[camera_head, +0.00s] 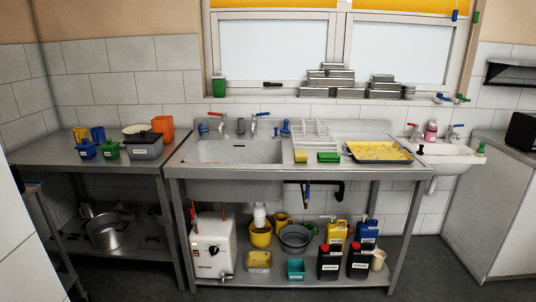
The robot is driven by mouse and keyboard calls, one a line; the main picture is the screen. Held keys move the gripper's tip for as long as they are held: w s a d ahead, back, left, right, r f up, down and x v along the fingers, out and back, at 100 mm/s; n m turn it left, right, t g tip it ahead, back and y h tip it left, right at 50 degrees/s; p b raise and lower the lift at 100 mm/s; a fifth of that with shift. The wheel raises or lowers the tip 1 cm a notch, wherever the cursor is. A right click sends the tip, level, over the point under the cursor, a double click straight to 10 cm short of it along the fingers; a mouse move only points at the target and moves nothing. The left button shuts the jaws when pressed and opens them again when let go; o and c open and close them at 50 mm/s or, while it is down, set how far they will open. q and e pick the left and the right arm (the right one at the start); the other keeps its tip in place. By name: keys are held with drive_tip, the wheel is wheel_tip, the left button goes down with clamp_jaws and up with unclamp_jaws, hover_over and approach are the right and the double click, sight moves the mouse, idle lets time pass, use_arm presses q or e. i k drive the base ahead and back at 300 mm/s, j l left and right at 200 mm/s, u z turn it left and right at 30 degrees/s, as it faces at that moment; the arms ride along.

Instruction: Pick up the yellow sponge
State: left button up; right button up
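A small yellow block that looks like the yellow sponge (301,157) lies on the steel drainboard, right of the sink basin (239,151). A similar green block (328,157) lies just to its right, with a small gap between them. Neither of my grippers shows in the head view.
A tray with yellow contents (348,154) sits at the drainboard's right end. A white rack (313,131) stands behind the sponge. Taps rise behind the basin. A side table (62,159) with small containers is at left. Jugs and bowls fill the lower shelf (220,281).

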sight(300, 156)
drive_tip(key=i, duration=0.6)
drive_tip(key=i+u, duration=0.15)
drive_tip(key=i, duration=0.5)
drive_tip(key=i+l, duration=0.15)
drive_tip(key=i, duration=0.45)
drive_tip(key=i+l+u, duration=0.1)
drive_tip(key=i, duration=0.55)
